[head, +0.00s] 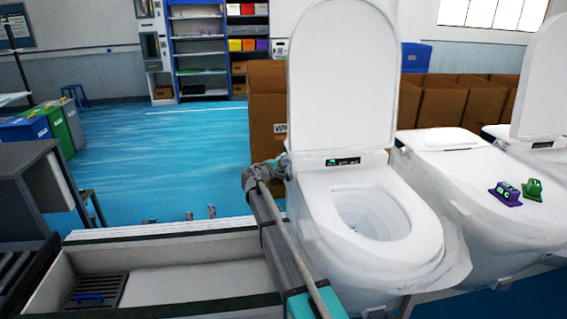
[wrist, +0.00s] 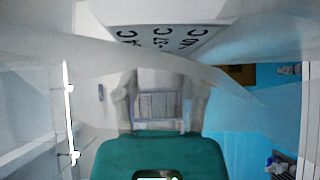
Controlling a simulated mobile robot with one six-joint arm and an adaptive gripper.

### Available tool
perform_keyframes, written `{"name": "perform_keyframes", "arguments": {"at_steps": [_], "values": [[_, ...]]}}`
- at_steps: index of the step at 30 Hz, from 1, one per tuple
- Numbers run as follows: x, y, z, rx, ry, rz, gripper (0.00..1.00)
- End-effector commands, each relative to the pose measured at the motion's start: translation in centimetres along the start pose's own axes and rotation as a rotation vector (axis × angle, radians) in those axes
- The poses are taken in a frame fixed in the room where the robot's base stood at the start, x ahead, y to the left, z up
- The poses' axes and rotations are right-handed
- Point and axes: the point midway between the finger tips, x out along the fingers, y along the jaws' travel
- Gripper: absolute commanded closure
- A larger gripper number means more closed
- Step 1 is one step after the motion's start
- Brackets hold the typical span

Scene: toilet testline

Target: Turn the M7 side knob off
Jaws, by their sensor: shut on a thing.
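The near white toilet (head: 375,225) stands with its lid up and a dark display panel on its rear deck. My arm reaches along its left side, and my gripper is hidden there in the head view. In the wrist view my gripper (wrist: 160,88) has its grey fingers closed around a pale piece against the white side, which I take to be the side knob. The knob's outline and setting are unclear. Temperature markings (wrist: 160,40) show just beyond the fingertips. I cannot read an M7 label.
Loose clear film (wrist: 60,65) crosses the wrist view close to the fingers. A second toilet (head: 470,185) with a purple block (head: 507,194) and a green block (head: 532,190) stands at right. Cardboard boxes (head: 268,100) are behind. Blue floor (head: 180,150) is open at left.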

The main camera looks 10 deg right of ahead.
Motion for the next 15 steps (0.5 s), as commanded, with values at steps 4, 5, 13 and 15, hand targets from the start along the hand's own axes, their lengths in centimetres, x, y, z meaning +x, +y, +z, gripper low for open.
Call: {"name": "perform_keyframes", "arguments": {"at_steps": [4, 5, 13, 15], "values": [[0.05, -0.01, 0.07, 0.0, -0.001, -0.001, 0.95], [0.05, 0.0, 0.07, 0.0, -0.001, -0.002, 0.95], [0.14, 0.21, 0.17, -0.032, -0.003, -0.036, 0.95], [0.14, 0.29, 0.17, -0.051, -0.003, -0.055, 0.95]]}}
